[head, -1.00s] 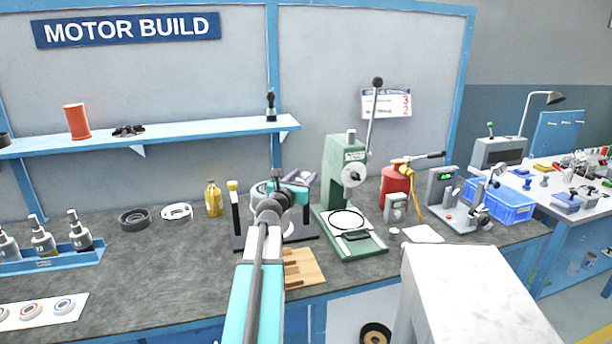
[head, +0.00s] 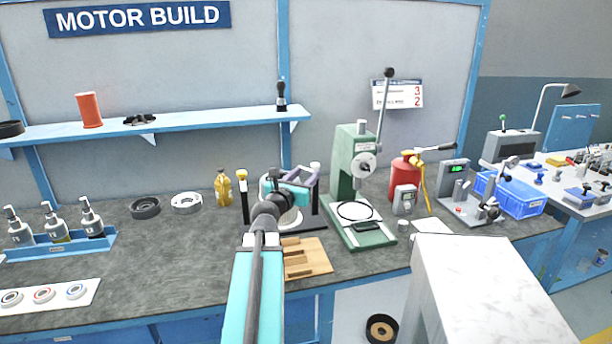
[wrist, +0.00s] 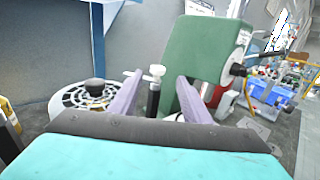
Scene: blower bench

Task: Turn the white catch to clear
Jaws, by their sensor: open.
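The white catch (wrist: 156,71) is a small white knob on top of a dark post (wrist: 153,100). In the wrist view it shows between and beyond the fingers of my gripper (wrist: 157,92), which is open with nothing held. In the head view the white catch (head: 315,165) tops the right post of a black-based fixture (head: 310,224). My gripper (head: 300,180) is just left of it there, and partly hides the fixture. A yellow-topped post (head: 242,180) stands at the fixture's left. A round slotted housing with a black knob (wrist: 95,92) sits left of the catch. Contact with the catch cannot be told.
A green press (head: 352,190) stands close right of the fixture; its body (wrist: 205,45) is near my right finger. A wooden block (head: 305,258) lies in front. A yellow bottle (head: 223,188) is left. Bare bench (head: 150,250) lies front left.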

